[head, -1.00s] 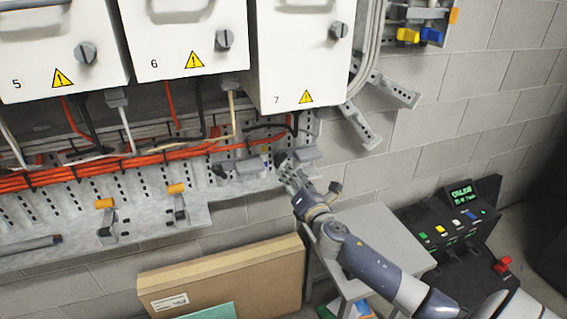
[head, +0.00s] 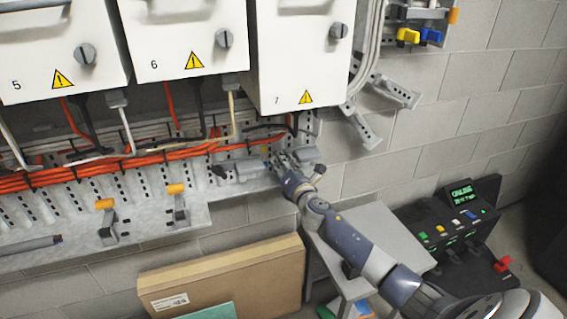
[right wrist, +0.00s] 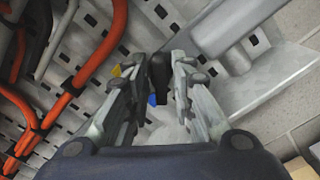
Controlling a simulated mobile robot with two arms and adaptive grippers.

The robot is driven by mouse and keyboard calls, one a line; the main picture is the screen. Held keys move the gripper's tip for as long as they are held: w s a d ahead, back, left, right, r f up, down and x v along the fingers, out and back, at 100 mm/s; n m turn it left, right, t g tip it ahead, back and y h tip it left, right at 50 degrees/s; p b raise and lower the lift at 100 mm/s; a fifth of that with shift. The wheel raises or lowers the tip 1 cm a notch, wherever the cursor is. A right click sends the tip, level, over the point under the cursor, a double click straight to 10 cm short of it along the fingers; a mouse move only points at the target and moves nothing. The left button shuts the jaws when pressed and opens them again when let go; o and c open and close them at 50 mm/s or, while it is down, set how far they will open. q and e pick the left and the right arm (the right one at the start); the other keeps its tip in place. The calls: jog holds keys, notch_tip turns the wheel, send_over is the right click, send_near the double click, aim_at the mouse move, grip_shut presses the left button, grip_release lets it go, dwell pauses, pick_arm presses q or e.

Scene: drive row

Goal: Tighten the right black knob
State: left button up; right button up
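A black knob (right wrist: 159,72) shows between the fingertips of my right gripper (right wrist: 158,62) in the right wrist view. It is close to the right finger, and a small gap shows on the left finger's side. The fingers look open around it; I cannot tell whether either touches it. In the head view my right gripper (head: 277,156) is at the perforated metal rail below cabinet 7, and its fingers hide this knob. Another black knob (head: 218,172) is on the rail to the left. My left gripper is not in view.
Orange cables (head: 110,166) run along the rail left of my gripper. White cabinet 7 (head: 290,60) hangs above. A grey side table (head: 375,245) and a cardboard box (head: 225,280) stand below. A black control console (head: 450,225) is at the right.

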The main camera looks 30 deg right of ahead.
grip_shut()
jog(key=shift+m, duration=0.4)
jog(key=m, duration=1.2)
jog(key=m+p, duration=0.1)
jog(key=m, duration=0.6)
jog(key=shift+f, duration=0.25)
jog(key=shift+m, duration=0.3)
